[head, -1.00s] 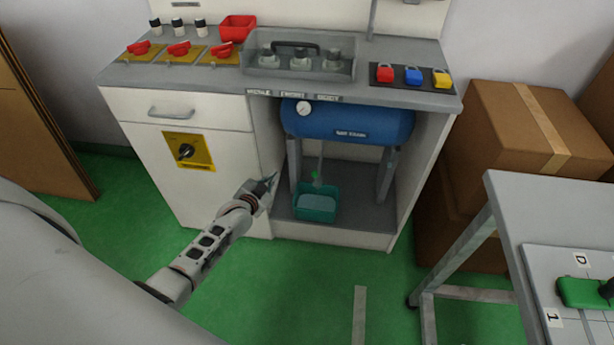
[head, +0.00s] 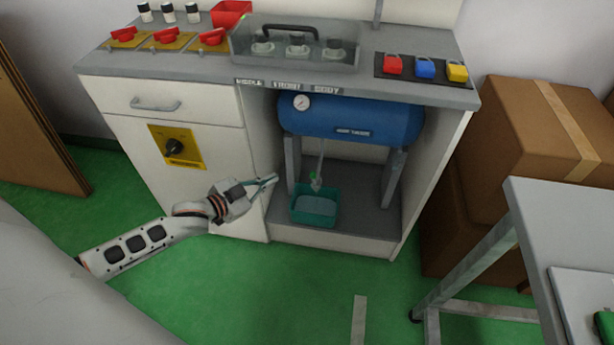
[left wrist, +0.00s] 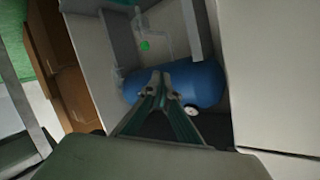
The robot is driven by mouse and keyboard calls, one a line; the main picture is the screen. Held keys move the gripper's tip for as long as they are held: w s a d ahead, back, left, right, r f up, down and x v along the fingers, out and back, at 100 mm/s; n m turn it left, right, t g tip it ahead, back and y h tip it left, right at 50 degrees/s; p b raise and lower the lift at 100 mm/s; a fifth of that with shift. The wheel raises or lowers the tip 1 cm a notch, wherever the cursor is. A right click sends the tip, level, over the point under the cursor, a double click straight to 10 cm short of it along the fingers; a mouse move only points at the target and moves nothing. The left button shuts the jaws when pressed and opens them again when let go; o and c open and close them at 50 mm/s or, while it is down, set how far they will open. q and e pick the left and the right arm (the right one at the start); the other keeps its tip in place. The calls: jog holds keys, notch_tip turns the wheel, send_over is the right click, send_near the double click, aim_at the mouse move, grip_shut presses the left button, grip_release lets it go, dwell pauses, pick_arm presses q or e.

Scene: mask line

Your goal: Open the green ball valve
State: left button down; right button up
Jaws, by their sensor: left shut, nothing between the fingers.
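The valve handle's angle is too small to tell. My left gripper (head: 274,178) is shut and empty at the left edge of the open compartment, left of the valve and apart from it. Its fingers (left wrist: 162,80) also show in the left wrist view. My right gripper is not in view.
The compartment has a left side wall, tank legs (head: 393,178) and a raised floor. Cardboard boxes (head: 545,130) and a grey table (head: 560,215) stand at the right.

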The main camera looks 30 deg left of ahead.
pick_arm(q)
notch_tip(320, 180, down, 2)
jog(key=m+g+h+b, duration=0.1)
jog(key=b, duration=0.5)
send_near(311, 176)
jog(key=shift+w+f, duration=0.6)
jog(key=shift+w, duration=0.6)
jog(key=shift+g+h, duration=0.4)
jog(key=x, duration=0.1)
jog(key=b+x, duration=0.1)
jog(key=x, duration=0.2)
jog(key=shift+w+d+r, duration=0.15)
jog(key=shift+w+r, duration=0.05)
jog(key=shift+w, duration=0.05)
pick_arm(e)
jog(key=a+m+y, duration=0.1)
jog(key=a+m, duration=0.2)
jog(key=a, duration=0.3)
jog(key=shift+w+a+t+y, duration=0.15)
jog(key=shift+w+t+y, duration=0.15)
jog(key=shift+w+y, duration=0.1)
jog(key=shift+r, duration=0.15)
